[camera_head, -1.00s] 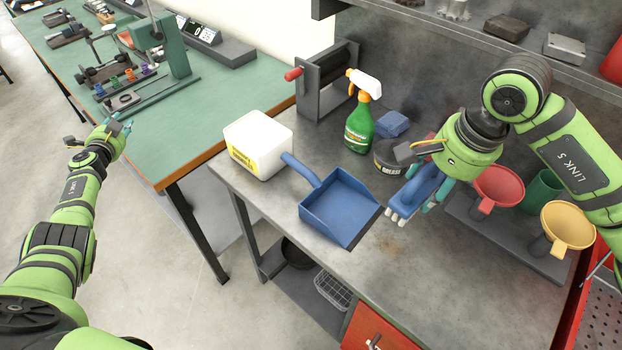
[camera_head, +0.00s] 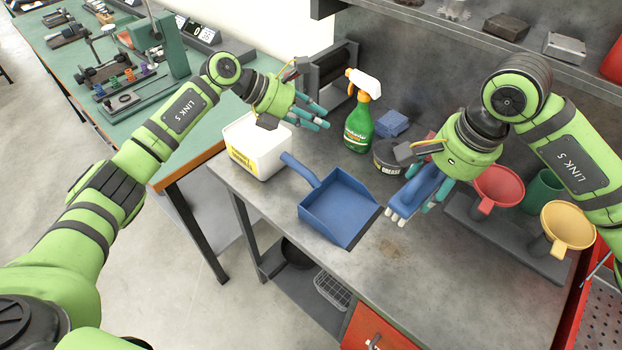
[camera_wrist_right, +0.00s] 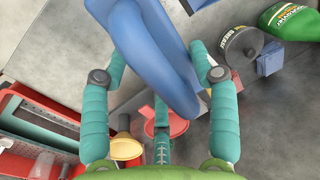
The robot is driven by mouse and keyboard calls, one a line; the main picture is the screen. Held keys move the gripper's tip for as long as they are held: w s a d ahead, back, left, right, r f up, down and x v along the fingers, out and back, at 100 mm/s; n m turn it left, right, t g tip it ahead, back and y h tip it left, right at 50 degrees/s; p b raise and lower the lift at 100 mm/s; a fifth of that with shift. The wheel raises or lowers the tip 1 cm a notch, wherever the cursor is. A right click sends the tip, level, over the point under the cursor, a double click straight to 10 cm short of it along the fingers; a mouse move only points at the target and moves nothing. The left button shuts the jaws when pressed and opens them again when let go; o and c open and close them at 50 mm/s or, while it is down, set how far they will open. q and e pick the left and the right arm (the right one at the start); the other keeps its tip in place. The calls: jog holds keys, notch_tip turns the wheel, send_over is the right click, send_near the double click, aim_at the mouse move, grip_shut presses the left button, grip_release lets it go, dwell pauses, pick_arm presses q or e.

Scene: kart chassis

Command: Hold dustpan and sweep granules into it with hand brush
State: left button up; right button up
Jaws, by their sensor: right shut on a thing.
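The blue dustpan (camera_head: 340,207) lies on the grey workbench (camera_head: 300,255), its open edge toward the right and its handle pointing up-left. My right gripper (camera_head: 432,190) is shut on the blue hand brush (camera_head: 413,193), held right of the dustpan with white bristles down. In the right wrist view the brush (camera_wrist_right: 150,50) sits between the teal fingers. My left gripper (camera_head: 308,112) is open and empty, above and beside the white tub, up-left of the dustpan and apart from its handle. A faint brownish patch (camera_head: 393,247) lies right of the dustpan; I cannot tell whether it is granules.
The white tub (camera_head: 258,155) stands at the bench's left edge. A green spray bottle (camera_head: 358,125), a dark round tin (camera_head: 388,158) and a blue sponge (camera_head: 393,123) stand behind. Red (camera_head: 498,187) and yellow (camera_head: 568,225) funnels stand at right. The front bench is clear.

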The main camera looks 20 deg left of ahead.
pick_arm(q)
jog(key=s+d+f+m+g+y, duration=0.2)
jog(key=s+d+m+g+y, duration=0.25)
jog(key=s+m, duration=0.35)
jog(key=m+y, duration=0.5)
jog(key=m, duration=0.2)
send_near(311, 216)
notch_tip(311, 216, down, 10)
jog(key=shift+f, duration=0.1)
